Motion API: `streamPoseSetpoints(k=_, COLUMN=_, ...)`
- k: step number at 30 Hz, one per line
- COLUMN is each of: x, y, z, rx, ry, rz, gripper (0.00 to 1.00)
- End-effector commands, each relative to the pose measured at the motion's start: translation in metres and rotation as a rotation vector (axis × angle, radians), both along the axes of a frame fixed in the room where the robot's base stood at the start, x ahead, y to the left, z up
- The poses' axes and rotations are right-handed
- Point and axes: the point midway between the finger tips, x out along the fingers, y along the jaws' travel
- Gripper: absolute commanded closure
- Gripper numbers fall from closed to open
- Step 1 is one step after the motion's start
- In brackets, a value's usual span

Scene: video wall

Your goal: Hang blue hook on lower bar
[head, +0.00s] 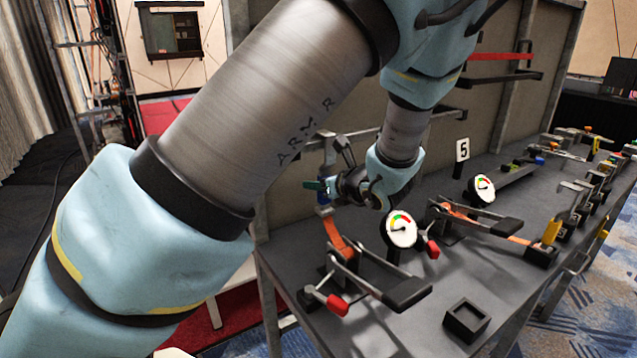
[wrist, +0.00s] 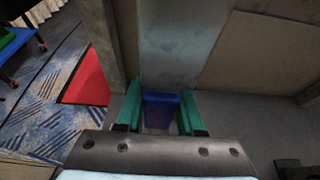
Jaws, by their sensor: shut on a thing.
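My gripper (head: 322,187) has green fingers and is at the left end of the bench, near the upright panel. In the wrist view its fingers (wrist: 160,115) are closed around the blue hook (wrist: 161,98), which shows as a blue block between them. In the head view a small blue part of the hook (head: 323,198) shows at the fingers; the rest of its shape is hidden. A dark bar (head: 448,113) sticks out low on the panel, partly behind my arm. Higher up are a red bar (head: 500,57) and a dark bar (head: 515,76).
The grey bench (head: 440,280) carries clamps with red handles (head: 338,304), dial gauges (head: 401,229), a number 5 sign (head: 462,150) and a small black open box (head: 466,320). The clamps and an orange strip (head: 338,238) stand close below my gripper. My arm hides much of the panel.

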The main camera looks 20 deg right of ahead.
Motion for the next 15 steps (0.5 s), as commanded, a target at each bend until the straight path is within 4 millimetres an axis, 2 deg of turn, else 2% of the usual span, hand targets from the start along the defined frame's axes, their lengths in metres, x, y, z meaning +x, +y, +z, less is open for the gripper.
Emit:
streamPoseSetpoints(k=9, x=0.0001, y=-0.0001, z=-0.0006, rx=0.000, ry=0.000, rz=0.000, gripper=1.00)
streamPoseSetpoints(k=10, x=0.0001, y=-0.0001, z=-0.0006, rx=-0.001, ry=0.000, rz=0.000, gripper=0.61)
streamPoseSetpoints(k=15, x=0.0001, y=-0.0001, z=-0.0007, rx=-0.001, ry=0.000, rz=0.000, gripper=0.42)
